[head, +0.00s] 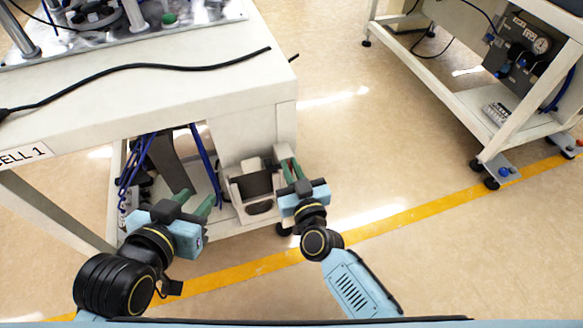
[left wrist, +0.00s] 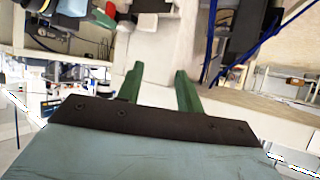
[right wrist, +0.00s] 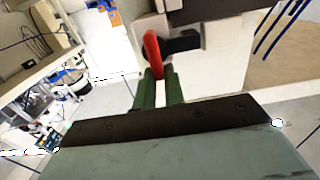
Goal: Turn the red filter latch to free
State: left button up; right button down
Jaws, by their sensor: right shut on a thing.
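The red filter latch (right wrist: 153,52) shows in the right wrist view as a red curved lever beside a black fitting on a pale unit. My right gripper (right wrist: 160,84) is shut on the latch's lower end, with its green fingers on either side. In the head view the right gripper (head: 288,172) is at the right side of the pale unit under the bench, and the latch is hidden there. My left gripper (head: 194,200) is open and empty, left of that unit. In the left wrist view its green fingers (left wrist: 158,88) stand apart with nothing between them.
The white bench (head: 160,105) marked CELL 1 stands above both grippers, with a black cable on its top. Blue hoses (head: 207,165) hang below it. A second white cart (head: 470,100) stands at the right. The floor between them is open, crossed by a yellow line (head: 400,222).

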pick_arm(q)
jog(key=shift+f, duration=0.1)
pick_arm(e)
jog(key=shift+d, duration=0.1)
pick_arm(q)
notch_tip(320, 180, up, 12)
jog(key=w+d+t+h+b, duration=0.2)
jog(key=d+t+h+b, duration=0.1)
jog(key=t, duration=0.5)
pick_arm(e)
jog(key=shift+w+d+f+m, duration=0.1)
jog(key=shift+d+f+m, duration=0.3)
jog(key=shift+m, duration=2.65)
jog(key=shift+w+d+f+m, duration=0.15)
jog(key=shift+d+f+m, duration=0.25)
jog(key=shift+m, duration=2.6)
jog(key=shift+w+d+f+m, duration=0.1)
jog(key=shift+d+f+m, duration=0.3)
jog(key=shift+m, duration=2.65)
pick_arm(q)
jog(key=shift+f, duration=0.1)
pick_arm(e)
jog(key=shift+a+f, duration=0.1)
